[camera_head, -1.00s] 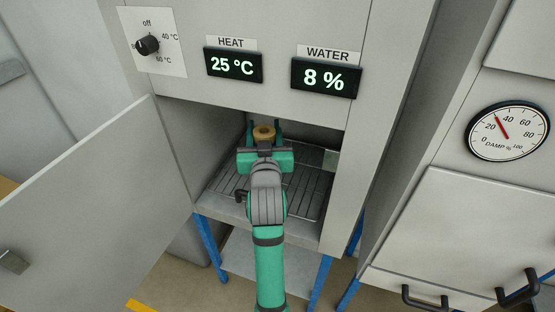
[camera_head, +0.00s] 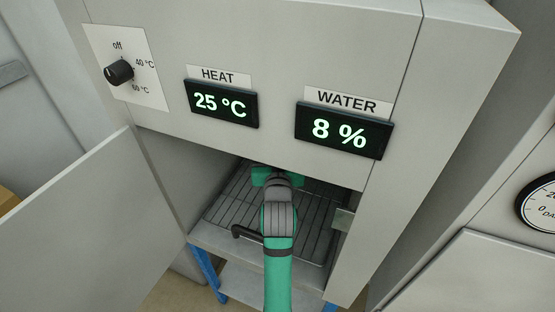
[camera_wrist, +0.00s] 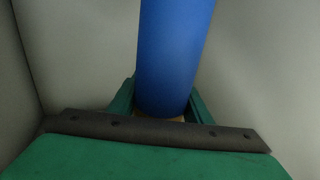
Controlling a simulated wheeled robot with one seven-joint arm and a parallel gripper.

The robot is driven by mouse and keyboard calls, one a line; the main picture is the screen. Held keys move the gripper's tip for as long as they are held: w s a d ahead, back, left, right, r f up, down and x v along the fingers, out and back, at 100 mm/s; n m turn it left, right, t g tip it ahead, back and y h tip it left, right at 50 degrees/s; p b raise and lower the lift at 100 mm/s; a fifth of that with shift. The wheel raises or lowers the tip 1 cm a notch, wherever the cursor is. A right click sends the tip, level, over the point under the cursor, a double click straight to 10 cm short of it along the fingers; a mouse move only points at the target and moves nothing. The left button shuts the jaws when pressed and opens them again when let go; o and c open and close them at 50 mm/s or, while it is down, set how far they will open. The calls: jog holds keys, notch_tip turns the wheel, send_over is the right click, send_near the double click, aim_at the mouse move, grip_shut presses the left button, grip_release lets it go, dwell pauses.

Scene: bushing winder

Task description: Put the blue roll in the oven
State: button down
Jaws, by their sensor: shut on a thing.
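The blue roll (camera_wrist: 172,55) stands out from my gripper in the wrist view, with a tan end low between the green fingers. My gripper (camera_wrist: 158,103) is shut on it. In the head view my gripper (camera_head: 276,176) and wrist are inside the open oven, above the wire rack (camera_head: 315,214). The roll is hidden in the head view behind the oven's front panel and my gripper. The oven (camera_head: 250,45) shows HEAT 25 °C and WATER 8 %.
The oven door (camera_head: 85,225) stands open to the left. The panel edge is just above my arm, and the side walls are on both sides. A knob (camera_head: 118,72) sits at the upper left.

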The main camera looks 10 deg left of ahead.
jog(key=shift+f, duration=2.35)
jog(key=c, duration=0.9)
grip_release()
jog(key=shift+c, duration=0.2)
jog(key=s+d, duration=0.2)
jog(key=s, duration=1)
jog(key=shift+d, duration=0.15)
jog(key=shift+w, duration=0.15)
